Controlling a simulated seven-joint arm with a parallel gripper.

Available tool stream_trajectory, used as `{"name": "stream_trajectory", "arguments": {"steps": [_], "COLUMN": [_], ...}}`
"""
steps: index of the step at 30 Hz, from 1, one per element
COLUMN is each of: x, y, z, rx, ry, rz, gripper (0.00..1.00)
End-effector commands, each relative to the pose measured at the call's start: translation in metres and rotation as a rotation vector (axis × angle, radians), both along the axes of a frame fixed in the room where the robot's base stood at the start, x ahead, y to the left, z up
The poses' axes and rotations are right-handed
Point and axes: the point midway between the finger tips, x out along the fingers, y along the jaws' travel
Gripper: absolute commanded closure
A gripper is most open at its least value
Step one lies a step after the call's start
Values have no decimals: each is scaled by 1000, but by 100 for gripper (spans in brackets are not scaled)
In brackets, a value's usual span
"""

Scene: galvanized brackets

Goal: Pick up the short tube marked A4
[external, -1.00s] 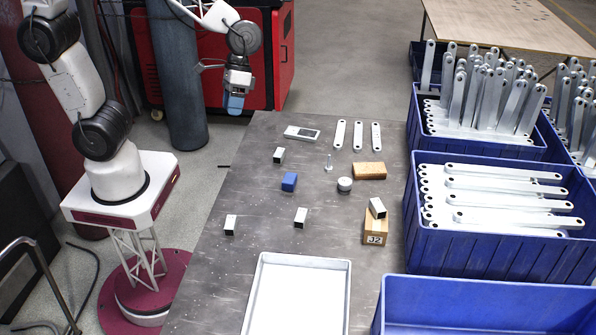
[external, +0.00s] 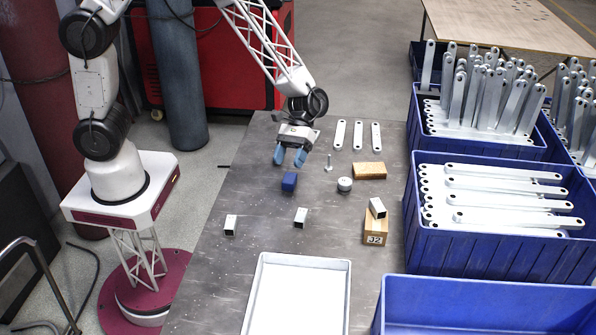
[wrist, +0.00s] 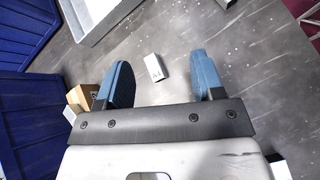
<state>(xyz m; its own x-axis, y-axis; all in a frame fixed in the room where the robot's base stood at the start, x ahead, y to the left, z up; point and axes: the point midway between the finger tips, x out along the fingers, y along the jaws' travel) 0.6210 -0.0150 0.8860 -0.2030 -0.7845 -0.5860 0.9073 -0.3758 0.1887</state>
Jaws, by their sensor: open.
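Short metal tubes lie at the near left (external: 231,223) and the near middle (external: 301,216) of the table. In the wrist view, a short tube (wrist: 154,67) shows between and beyond my two blue fingertips (wrist: 163,80). It bears a small dark mark that I cannot read surely, so I cannot confirm which tube is A4.
A white tray (external: 297,260) stands at the front. Blue crates (external: 495,250) line the right side. The left of the table is mostly clear.

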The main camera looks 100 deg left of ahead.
Motion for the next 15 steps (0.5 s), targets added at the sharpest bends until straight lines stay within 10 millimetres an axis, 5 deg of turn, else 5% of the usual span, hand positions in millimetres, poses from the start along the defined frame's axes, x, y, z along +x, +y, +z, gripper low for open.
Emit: {"name": "stream_trajectory", "arguments": {"steps": [15], "x": [48], "y": [18], "z": [-109], "rx": [-170], "ry": [214], "rz": [240], "gripper": [38]}}
